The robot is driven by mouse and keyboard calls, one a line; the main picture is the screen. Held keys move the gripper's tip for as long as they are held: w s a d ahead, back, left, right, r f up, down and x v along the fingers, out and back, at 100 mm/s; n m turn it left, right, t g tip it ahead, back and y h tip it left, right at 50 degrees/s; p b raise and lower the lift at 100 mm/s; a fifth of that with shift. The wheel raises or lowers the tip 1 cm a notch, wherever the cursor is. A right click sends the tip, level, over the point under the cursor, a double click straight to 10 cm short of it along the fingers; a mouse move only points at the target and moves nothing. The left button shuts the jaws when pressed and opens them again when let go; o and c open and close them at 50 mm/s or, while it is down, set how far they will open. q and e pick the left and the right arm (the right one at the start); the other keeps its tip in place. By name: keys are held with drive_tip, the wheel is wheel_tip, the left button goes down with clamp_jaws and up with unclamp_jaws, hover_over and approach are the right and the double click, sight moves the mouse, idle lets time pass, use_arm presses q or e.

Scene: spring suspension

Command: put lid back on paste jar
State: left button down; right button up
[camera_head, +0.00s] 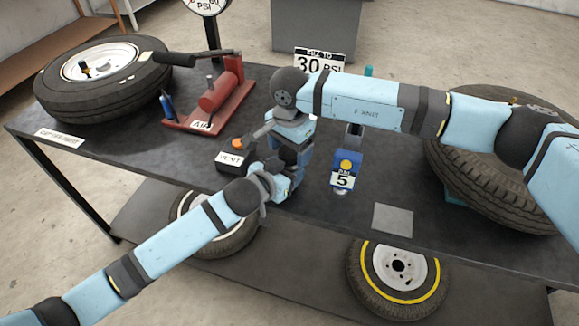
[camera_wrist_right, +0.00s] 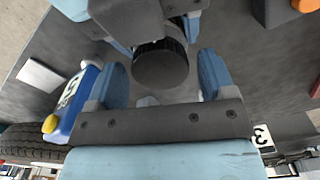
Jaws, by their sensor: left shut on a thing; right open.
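A dark, round, ribbed lid (camera_wrist_right: 160,68) shows in the right wrist view, its flat face towards that camera. My right gripper (camera_wrist_right: 160,82) is open, with one finger on each side of the lid; I cannot tell whether they touch it. My left gripper (camera_wrist_right: 135,18) is shut just behind the lid, seemingly on the paste jar, whose body is hidden. How the lid sits on the jar cannot be seen. In the head view my left gripper (camera_head: 268,188) and right gripper (camera_head: 288,165) meet above the bench's front edge, and they hide jar and lid.
The dark bench (camera_head: 120,150) bears a black VENT box (camera_head: 232,161) close left of the grippers and a blue device marked 5 (camera_head: 345,178) to their right. A grey square plate (camera_head: 393,219), a red pump (camera_head: 212,100) and tyres (camera_head: 100,85) stand around.

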drive_tip(key=c, duration=0.9)
drive_tip(key=shift+m, duration=1.6)
drive_tip(key=shift+c, duration=0.2)
drive_tip(key=o, duration=1)
